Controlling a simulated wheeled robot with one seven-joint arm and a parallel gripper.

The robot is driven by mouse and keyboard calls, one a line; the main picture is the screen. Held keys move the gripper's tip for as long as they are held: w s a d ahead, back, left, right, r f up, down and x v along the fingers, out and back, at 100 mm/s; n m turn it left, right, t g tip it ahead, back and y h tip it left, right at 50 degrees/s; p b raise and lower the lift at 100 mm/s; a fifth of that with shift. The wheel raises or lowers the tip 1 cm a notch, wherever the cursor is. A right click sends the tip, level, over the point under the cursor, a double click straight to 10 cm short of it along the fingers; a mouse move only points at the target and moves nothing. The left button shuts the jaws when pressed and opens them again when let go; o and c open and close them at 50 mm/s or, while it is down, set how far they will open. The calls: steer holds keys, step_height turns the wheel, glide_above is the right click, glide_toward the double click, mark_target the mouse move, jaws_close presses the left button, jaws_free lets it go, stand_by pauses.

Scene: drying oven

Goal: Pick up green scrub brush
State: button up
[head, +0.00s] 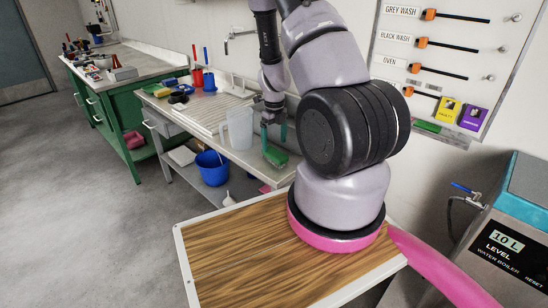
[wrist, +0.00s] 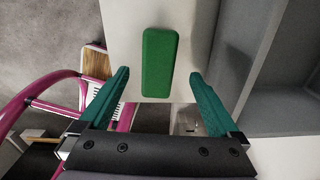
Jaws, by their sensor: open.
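The green scrub brush (wrist: 159,62) shows in the wrist view as a long green block on a pale surface. In the head view it lies on the end of the counter (head: 275,156). My gripper (head: 274,140) is just above it with its green fingers pointing down. In the wrist view the open fingers (wrist: 159,76) are on either side of the brush in the picture, with clear gaps. They do not appear to touch it. The brush's underside is hidden.
A clear pitcher (head: 239,128) stands on the counter left of my gripper. Red and blue cups (head: 203,80) stand farther back. A blue bucket (head: 212,168) is on the shelf below.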

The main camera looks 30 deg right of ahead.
mark_target(275, 152)
steer(key=f, duration=0.5)
steer(key=shift+s+f, duration=0.15)
steer(key=shift+s, duration=0.1)
steer(key=c, duration=1.5)
step_height(275, 152, up, 10)
steer(key=shift+r, duration=0.1)
